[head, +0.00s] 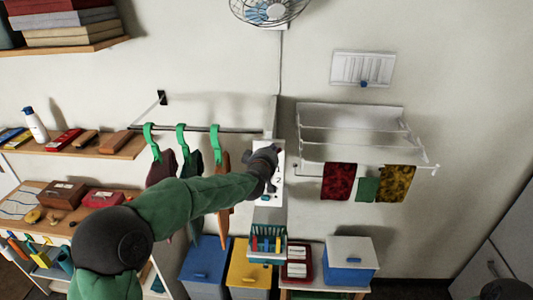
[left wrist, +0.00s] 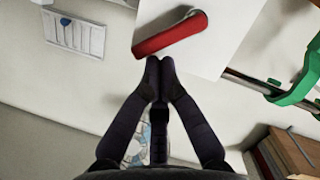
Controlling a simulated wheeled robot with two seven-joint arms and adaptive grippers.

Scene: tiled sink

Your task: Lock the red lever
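The red lever (left wrist: 170,35) is a bar on a white panel (left wrist: 222,38) in the left wrist view, with a grey pivot near its upper right end. In the head view the white panel (head: 270,190) is on the wall, and my left gripper (head: 272,152) is in front of its upper part, hiding the lever. In the left wrist view my left gripper (left wrist: 160,63) has its fingertips together with nothing between them. The tips are right by the lever's lower edge; I cannot tell whether they touch it. My right gripper is not in view.
A rail with green hangers (head: 182,140) and clothes is left of the panel, behind my left arm. A white drying rack (head: 350,130) with cloths is to the right. Bins, including a yellow one (head: 249,272), and a caddy (head: 267,245) stand below.

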